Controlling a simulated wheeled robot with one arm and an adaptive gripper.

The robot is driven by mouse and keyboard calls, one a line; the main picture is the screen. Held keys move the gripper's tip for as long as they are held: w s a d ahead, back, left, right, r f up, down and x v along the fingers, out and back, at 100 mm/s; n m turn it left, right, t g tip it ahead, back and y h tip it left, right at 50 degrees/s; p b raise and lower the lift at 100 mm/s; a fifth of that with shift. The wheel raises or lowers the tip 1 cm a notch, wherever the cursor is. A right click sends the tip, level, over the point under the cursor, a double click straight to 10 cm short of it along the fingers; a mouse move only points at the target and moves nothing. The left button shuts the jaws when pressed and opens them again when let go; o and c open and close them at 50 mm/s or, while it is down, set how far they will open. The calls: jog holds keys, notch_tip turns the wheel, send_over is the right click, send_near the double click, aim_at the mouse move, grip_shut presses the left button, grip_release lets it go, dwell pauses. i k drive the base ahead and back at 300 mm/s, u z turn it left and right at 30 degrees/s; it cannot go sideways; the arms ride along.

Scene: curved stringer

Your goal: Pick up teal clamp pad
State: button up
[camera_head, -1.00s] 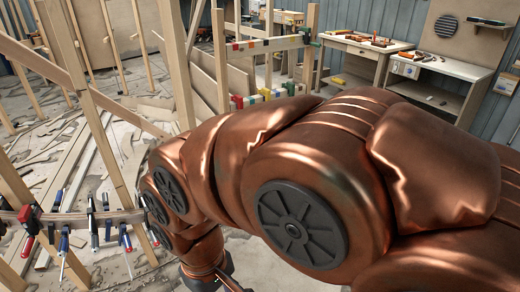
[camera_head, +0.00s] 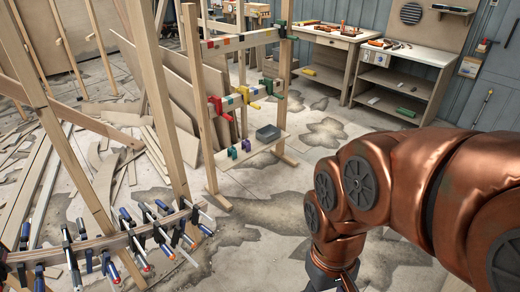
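A small teal piece (camera_head: 232,153), which looks like the teal clamp pad, sits on the low shelf (camera_head: 262,147) of the wooden rack. A purple piece (camera_head: 246,145) stands just right of it, and a dark grey box (camera_head: 268,132) is farther right on the same shelf. My gripper (camera_head: 334,282) is at the bottom edge, right of and nearer than the rack, well apart from the teal piece. Its fingers are dark and partly cut off by the frame, so I cannot tell whether they are open.
Red (camera_head: 220,107), yellow (camera_head: 243,94) and green (camera_head: 271,88) clamps hang on the rack's middle bar. A curved wooden strip (camera_head: 118,240) with several clamps crosses the lower left. Workbenches (camera_head: 411,55) stand behind. Bare floor (camera_head: 270,212) lies between rack and arm.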

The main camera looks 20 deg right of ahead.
aim_at(232, 151)
jog(key=z, duration=0.15)
jog(key=i, duration=1.15)
jog(key=u, duration=0.75)
jog(key=i, duration=0.6)
jog(key=u, duration=0.35)
